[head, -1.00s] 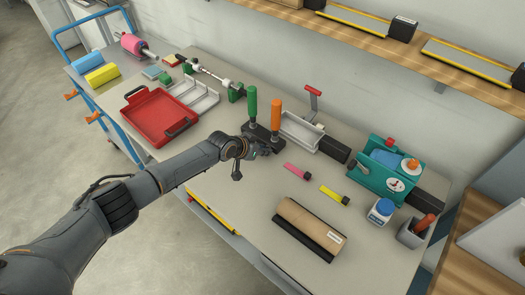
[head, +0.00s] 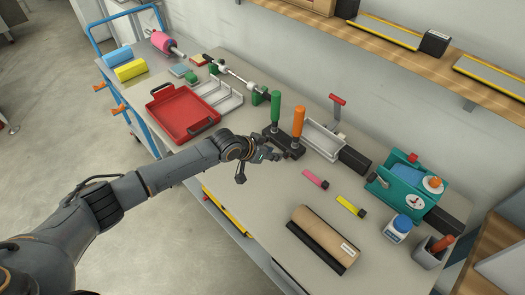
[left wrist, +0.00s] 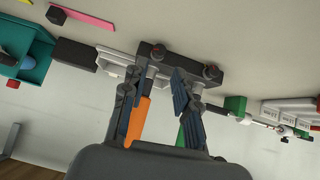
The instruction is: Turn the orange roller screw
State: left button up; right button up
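A black stand (head: 284,149) on the table carries two upright handled screws, one orange (head: 298,122) and one green (head: 275,107). In the left wrist view, the black base (left wrist: 182,61) shows at the top, with the orange handle (left wrist: 139,120) and the green handle (left wrist: 182,137) pointing down. My left gripper (head: 266,156) is low at the front left of the stand. In the left wrist view, its fingers (left wrist: 154,88) are spread apart. The orange handle shows beside the left-hand finger, partly covered by it; I see no grip on it. My right gripper is out of view.
A red tray (head: 157,105) lies to the left. A grey trough (head: 322,136) stands just right of the stand. Pink (head: 314,178) and yellow (head: 349,205) strips, a brown roll (head: 327,228) and a teal device (head: 398,190) lie to the right. The table front is fairly clear.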

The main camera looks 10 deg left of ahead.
pick_arm(q)
jog(key=shift+v, duration=2.75)
